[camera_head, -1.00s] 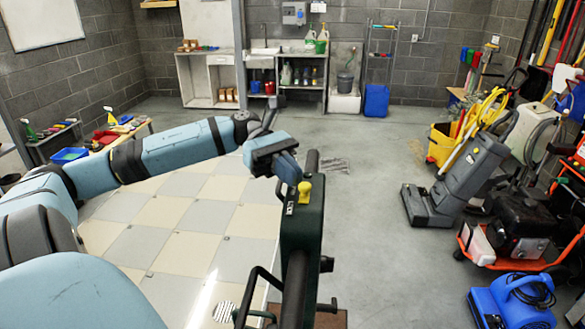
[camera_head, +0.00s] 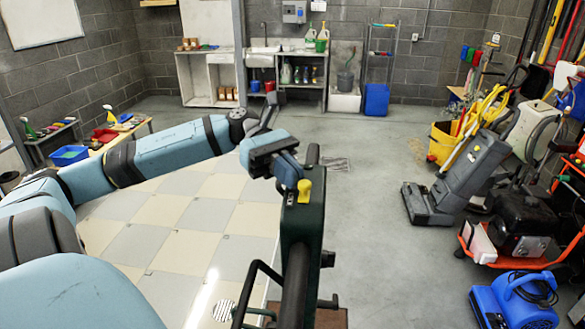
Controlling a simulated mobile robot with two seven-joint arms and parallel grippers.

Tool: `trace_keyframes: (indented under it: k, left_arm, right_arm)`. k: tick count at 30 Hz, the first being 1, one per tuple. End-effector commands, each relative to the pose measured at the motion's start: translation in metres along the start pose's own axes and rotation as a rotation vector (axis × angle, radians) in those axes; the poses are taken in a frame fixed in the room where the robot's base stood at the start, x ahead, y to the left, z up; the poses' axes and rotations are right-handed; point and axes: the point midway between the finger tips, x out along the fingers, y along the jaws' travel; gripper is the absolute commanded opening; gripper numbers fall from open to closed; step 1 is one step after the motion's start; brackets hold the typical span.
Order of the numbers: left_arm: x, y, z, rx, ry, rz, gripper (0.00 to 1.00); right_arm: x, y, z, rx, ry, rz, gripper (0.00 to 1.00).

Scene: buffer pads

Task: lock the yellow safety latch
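The gap between the fingers is not visible, so I cannot tell whether the gripper is open or shut. My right gripper is out of view.
Black handlebars (camera_head: 255,290) stick out left of the machine handle below my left arm. A grey floor machine (camera_head: 455,180), a yellow mop bucket (camera_head: 441,143) and a blue blower (camera_head: 513,300) stand to the right. Tiled floor (camera_head: 190,225) lies open to the left.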

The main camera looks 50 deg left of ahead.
Motion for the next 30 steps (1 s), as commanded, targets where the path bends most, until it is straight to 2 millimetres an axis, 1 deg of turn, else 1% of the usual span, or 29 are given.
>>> trace_keyframes:
  k: [5, 8, 11, 18, 21, 24, 27, 30]
  left_arm:
    - [-0.002, 0.000, -0.001, -0.001, 0.000, -0.003, 0.00]
    - [-0.011, 0.000, -0.002, -0.001, 0.000, 0.000, 0.00]
    - [-0.029, 0.000, -0.004, -0.002, -0.001, 0.001, 0.00]
    - [-0.086, 0.001, -0.003, 0.001, -0.003, 0.003, 0.00]
    - [-0.107, 0.001, -0.003, 0.001, -0.002, 0.003, 0.00]
    - [-0.122, 0.001, -0.002, -0.001, -0.001, 0.002, 0.00]
    - [-0.133, 0.001, -0.002, 0.000, -0.001, 0.002, 0.00]
    - [-0.138, 0.001, -0.002, 0.000, -0.001, 0.000, 0.00]
  right_arm:
    - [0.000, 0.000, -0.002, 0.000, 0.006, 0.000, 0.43]
    - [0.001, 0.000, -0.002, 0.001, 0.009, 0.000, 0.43]
    - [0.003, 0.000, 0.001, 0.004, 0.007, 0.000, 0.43]
    - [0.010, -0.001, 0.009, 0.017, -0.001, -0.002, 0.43]
    - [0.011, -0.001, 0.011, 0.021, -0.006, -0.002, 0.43]
    - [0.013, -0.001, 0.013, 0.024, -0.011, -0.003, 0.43]
    - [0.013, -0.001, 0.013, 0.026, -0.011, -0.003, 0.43]
    - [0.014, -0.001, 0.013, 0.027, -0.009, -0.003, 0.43]
